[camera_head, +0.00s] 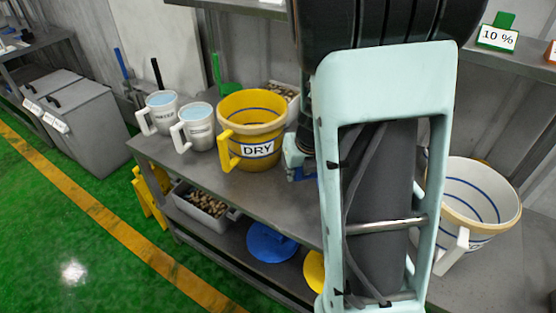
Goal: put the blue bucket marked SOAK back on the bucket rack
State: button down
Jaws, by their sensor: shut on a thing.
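My gripper (298,160) shows only in part at the left edge of my arm, just right of the yellow bucket. It is shut on a small blue piece (303,173), which looks like part of the blue bucket. The rest of that bucket and its SOAK mark are hidden behind my arm. I cannot tell whether it touches the bench. No bucket rack can be made out.
A yellow bucket marked DRY (253,125) and two white jugs (160,108) (198,122) stand on the grey bench (255,187). A white bucket (475,200) stands right of my arm. A blue lid (270,243) and a grey bin (203,207) sit on the lower shelf.

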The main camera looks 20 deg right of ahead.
jog(key=b+x, duration=0.1)
jog(key=x, duration=0.2)
jog(key=w+b+x, duration=0.1)
jog(key=b+x, duration=0.1)
jog(key=x, duration=0.2)
jog(key=b+x, duration=0.1)
jog(key=x, duration=0.2)
jog(key=shift+w+d+r, duration=0.15)
jog(key=shift+w, duration=0.1)
jog(key=c, duration=1.9)
grip_release()
jog(key=shift+s, duration=0.1)
jog(key=shift+r, duration=0.1)
jog(key=shift+p+v, duration=2.9)
jog(key=shift+v, duration=3.05)
